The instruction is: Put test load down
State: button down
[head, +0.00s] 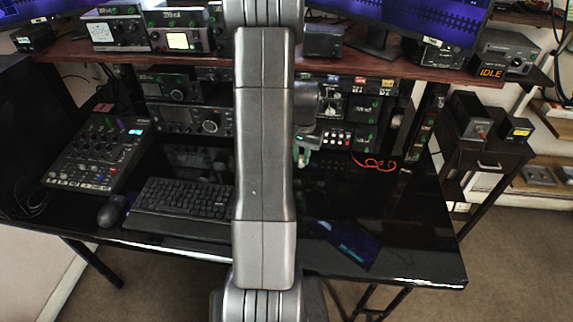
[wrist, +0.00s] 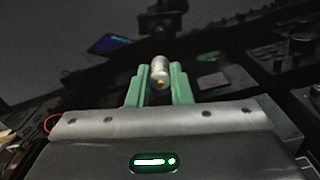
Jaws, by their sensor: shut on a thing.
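The test load looks like a small silver cylinder (wrist: 159,71) with a brass-coloured centre on its near end. It sits between the two green fingers of my gripper (wrist: 160,84) in the wrist view. The fingers are shut on it from both sides. In the head view my gripper (head: 302,156) shows as small green tips just right of my arm, in front of the radio rack and over the black desk (head: 420,240). I cannot make out the load there. My arm hides the middle of the desk.
A keyboard (head: 185,198), a mouse (head: 112,211) and a mixer (head: 98,152) fill the desk's left side. Red cable (head: 374,163) lies near the rack. A dark side cabinet (head: 487,158) at right bears boxes. A box reading IDLE (head: 506,56) is on the shelf.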

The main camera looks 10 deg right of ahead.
aim_at(301, 167)
jog(key=shift+f, duration=2.85)
jog(key=shift+f, duration=0.1)
jog(key=c, duration=1.3)
grip_release()
notch_tip(301, 167, up, 12)
jog(key=shift+r, duration=0.1)
notch_tip(301, 167, down, 12)
jog(key=shift+f, duration=0.2)
jog(key=shift+r, duration=1.75)
